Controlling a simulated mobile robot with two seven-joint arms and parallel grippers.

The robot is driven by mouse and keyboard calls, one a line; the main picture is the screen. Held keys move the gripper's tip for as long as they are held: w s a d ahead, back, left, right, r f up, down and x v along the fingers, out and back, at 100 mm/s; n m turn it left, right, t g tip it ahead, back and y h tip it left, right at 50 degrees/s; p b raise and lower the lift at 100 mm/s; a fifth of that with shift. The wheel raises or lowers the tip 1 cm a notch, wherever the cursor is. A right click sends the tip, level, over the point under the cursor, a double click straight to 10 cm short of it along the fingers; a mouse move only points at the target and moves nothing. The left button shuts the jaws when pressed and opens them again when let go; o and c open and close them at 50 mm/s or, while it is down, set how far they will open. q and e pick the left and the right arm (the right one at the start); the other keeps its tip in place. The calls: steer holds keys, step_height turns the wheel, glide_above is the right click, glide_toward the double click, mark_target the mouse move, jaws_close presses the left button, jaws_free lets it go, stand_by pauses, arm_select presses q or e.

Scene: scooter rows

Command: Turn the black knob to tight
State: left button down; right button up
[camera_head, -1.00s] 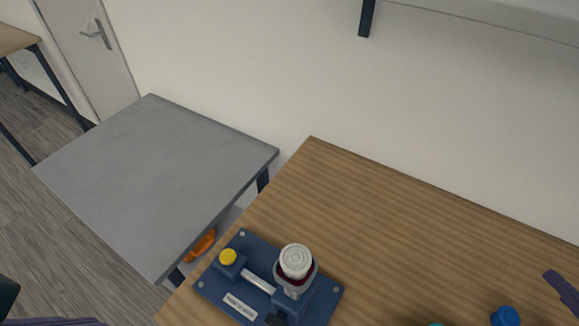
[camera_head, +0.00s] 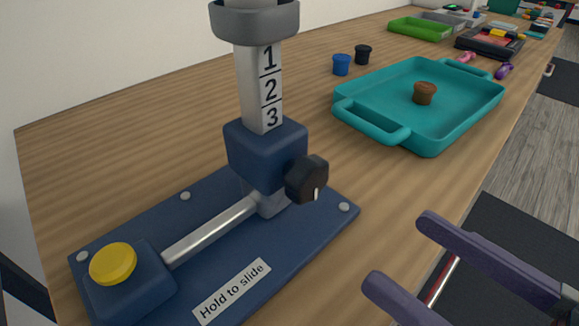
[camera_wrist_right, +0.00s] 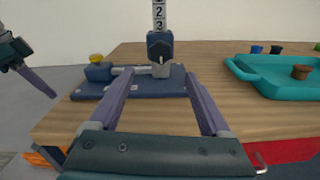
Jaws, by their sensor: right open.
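The black knob (camera_head: 307,178) sits on the side of the blue collar (camera_head: 262,152) around a white post numbered 1, 2, 3 (camera_head: 262,88). A short white mark shows on the knob's face, pointing down; no tight label is visible. My right gripper (camera_head: 400,252) is open and empty, in front of the knob to its lower right in the head view, apart from it. In the right wrist view the knob (camera_wrist_right: 160,48) appears beyond and between the open fingers (camera_wrist_right: 160,76). Part of my left gripper (camera_wrist_right: 38,78) shows at the wrist view's left edge; its opening is unclear.
The blue base (camera_head: 235,270) carries a yellow button (camera_head: 113,263), a metal rod (camera_head: 210,230) and a "Hold to slide" label. A teal tray (camera_head: 365,128) holding a brown knob-like piece (camera_head: 425,93) stands to the right. Blue (camera_head: 341,65) and black (camera_head: 363,55) caps stand behind.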

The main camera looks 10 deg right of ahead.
mark_target(315, 186)
steer(key=shift+a+f, duration=0.1)
steer(key=shift+a, duration=0.1)
steer(key=p+x, duration=0.2)
steer(key=x, duration=0.6)
steer(key=shift+w, duration=0.35)
steer(key=shift+w+a, duration=0.35)
steer(key=shift+w, duration=0.1)
steer(key=c, duration=0.9)
jaws_close()
